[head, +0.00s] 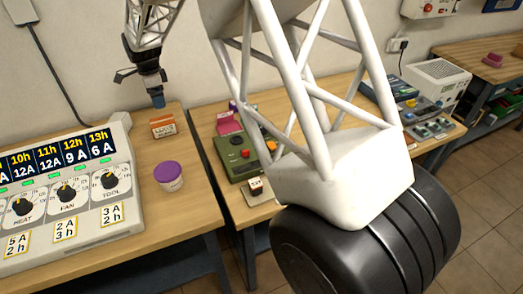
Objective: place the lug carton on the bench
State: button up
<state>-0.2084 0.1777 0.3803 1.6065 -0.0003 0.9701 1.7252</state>
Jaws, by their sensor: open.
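The lug carton (163,127) is a small orange box with a white label reading LUGS. It rests on the wooden top of the left bench (188,212), near the back right part. My gripper (157,98) is dark with a blue tip and points down just above and slightly left of the carton. It is open, with nothing seen held in it. A small gap shows between the tip and the carton. The far finger is hard to make out.
A purple-lidded tub (168,175) stands in front of the carton. A control panel (66,190) with dials fills the bench's left. Right of a gap, another bench holds a green device (240,155) and a small meter (256,187). Bare wood lies around the tub.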

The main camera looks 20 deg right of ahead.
jog(key=s+d+r+n, duration=0.3)
jog(key=s+d+r, duration=0.15)
jog(key=s, duration=0.45)
jog(key=s+d+r+n+t, duration=0.1)
jog(key=s+d+r+n, duration=0.2)
jog(key=s+r, duration=0.35)
jog(key=s+d+r+n, duration=0.3)
jog(key=s+d, duration=0.1)
jog(key=s, duration=0.6)
jog(key=s+d+f+n, duration=0.1)
jog(key=s+d+n, duration=0.2)
jog(key=s, duration=1)
jog(key=s+d+f+n+t, duration=0.1)
jog(key=s+n, duration=0.4)
jog(key=s, duration=0.7)
jog(key=shift+s+d+f+t, duration=0.35)
jog(key=shift+d+f, duration=0.25)
jog(key=shift+d, duration=0.4)
